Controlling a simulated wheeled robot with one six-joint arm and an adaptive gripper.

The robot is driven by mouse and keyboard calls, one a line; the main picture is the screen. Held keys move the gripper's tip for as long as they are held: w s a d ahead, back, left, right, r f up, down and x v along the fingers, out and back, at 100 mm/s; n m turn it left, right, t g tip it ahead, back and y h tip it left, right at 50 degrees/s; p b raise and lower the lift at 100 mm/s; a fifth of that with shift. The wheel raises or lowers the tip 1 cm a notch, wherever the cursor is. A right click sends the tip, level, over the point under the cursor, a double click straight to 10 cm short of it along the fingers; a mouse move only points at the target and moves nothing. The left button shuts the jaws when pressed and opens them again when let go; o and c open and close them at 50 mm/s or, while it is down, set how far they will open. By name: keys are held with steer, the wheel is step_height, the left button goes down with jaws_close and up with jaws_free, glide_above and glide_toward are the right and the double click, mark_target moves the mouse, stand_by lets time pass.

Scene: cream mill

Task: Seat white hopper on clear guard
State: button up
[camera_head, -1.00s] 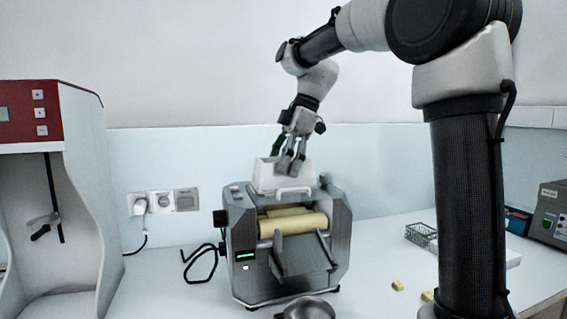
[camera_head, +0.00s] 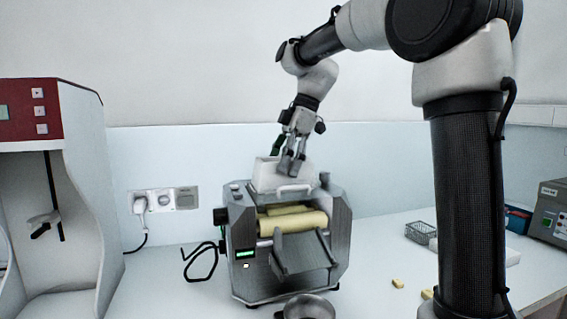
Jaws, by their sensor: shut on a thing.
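The white hopper (camera_head: 268,176) is at the top of the grey roller mill (camera_head: 255,285), above its yellowish rollers (camera_head: 293,223). My gripper (camera_head: 291,170) points down and is shut on the hopper's near wall. The hopper looks upright. I cannot tell whether its underside touches what is below it or hangs just above. The clear guard is hard to make out; a pale handle-like bar (camera_head: 294,189) shows at the hopper's lower front edge and may belong to it.
A metal bowl (camera_head: 309,307) stands in front of the mill. A red-topped machine (camera_head: 40,115) is at the left. A wire basket (camera_head: 421,233), small yellow pieces (camera_head: 398,283) and a grey device (camera_head: 552,212) lie to the right. Sockets (camera_head: 162,200) are on the wall behind.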

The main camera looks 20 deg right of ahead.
steer(key=o, duration=1.2)
steer(key=v, duration=1.2)
steer(key=shift+s+d+f, duration=0.1)
steer(key=s+d+f+m+t+h, duration=0.1)
steer(key=s+d+f+m, duration=0.2)
steer(key=s+f+m, duration=0.3)
steer(key=s+d+f+m+t+h, duration=0.2)
steer(key=s+f+m, duration=0.4)
steer(key=s+f, duration=0.3)
steer(key=s+d+f+m+t+h, duration=0.1)
steer(key=s+d+f+m, duration=0.4)
steer(key=s, duration=0.4)
steer(key=shift+s+d+f+m, duration=0.1)
steer(key=shift+s+f+m, duration=0.15)
steer(key=shift+f, duration=0.4)
steer(key=shift+s+f+m, duration=0.15)
steer(key=shift+f+m, duration=0.1)
steer(key=shift+f, duration=0.4)
